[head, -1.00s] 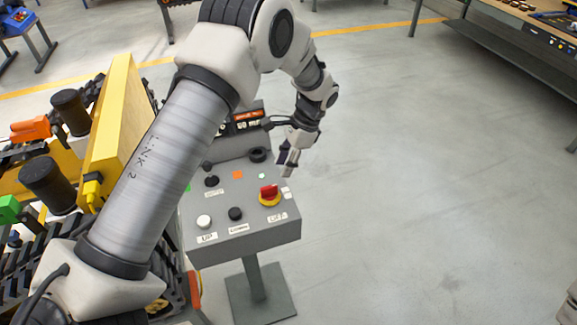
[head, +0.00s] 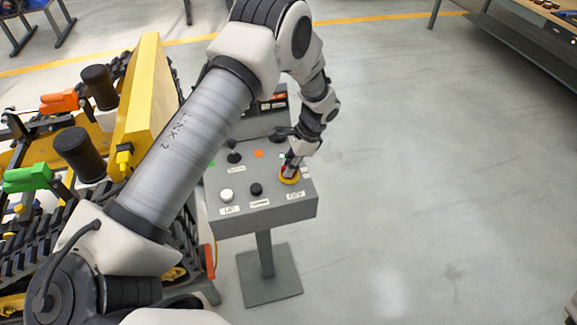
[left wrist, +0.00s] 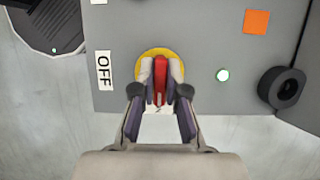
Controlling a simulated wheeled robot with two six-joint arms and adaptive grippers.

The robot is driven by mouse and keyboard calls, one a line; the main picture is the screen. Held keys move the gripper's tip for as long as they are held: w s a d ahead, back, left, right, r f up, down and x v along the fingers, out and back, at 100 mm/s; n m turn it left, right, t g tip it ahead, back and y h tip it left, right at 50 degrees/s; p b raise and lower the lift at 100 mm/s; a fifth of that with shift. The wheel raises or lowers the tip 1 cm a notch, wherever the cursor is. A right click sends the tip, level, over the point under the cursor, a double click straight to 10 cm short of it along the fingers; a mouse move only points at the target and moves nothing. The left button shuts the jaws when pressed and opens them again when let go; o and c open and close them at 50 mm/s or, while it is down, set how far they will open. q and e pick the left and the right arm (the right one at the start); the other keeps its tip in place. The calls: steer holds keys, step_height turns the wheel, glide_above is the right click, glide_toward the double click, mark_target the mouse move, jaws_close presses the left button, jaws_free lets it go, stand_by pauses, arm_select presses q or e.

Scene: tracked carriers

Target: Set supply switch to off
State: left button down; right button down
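The supply switch is a red handle (left wrist: 160,78) on a round yellow base (left wrist: 148,62), at the right front of a grey control box (head: 265,213). In the left wrist view the handle lies up and down the picture, while the OFF label (left wrist: 103,70) is to its left. A white label below the handle is partly hidden. My left gripper (left wrist: 162,78) has one finger on each side of the handle, closed in on it. In the head view the left gripper (head: 290,172) covers most of the switch. My right gripper is not in view.
A tracked carrier with a yellow beam (head: 145,95) stands left. Floor to the right is clear.

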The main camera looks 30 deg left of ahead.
arm_select(q)
steer(key=shift+f, duration=0.1)
steer(key=shift+n, duration=0.3)
steer(key=shift+f+n+g+h+b, duration=0.1)
steer(key=shift+n+g+h+b, duration=0.3)
steer(key=shift+n, duration=0.8)
steer(key=n+h, duration=0.2)
steer(key=n, duration=0.3)
steer(key=shift+b, duration=0.4)
steer(key=n+h, duration=0.2)
steer(key=n, duration=0.3)
steer(key=shift+n+t+h+p, duration=0.6)
steer(key=shift+n+h, duration=0.1)
steer(key=shift+n, duration=1.6)
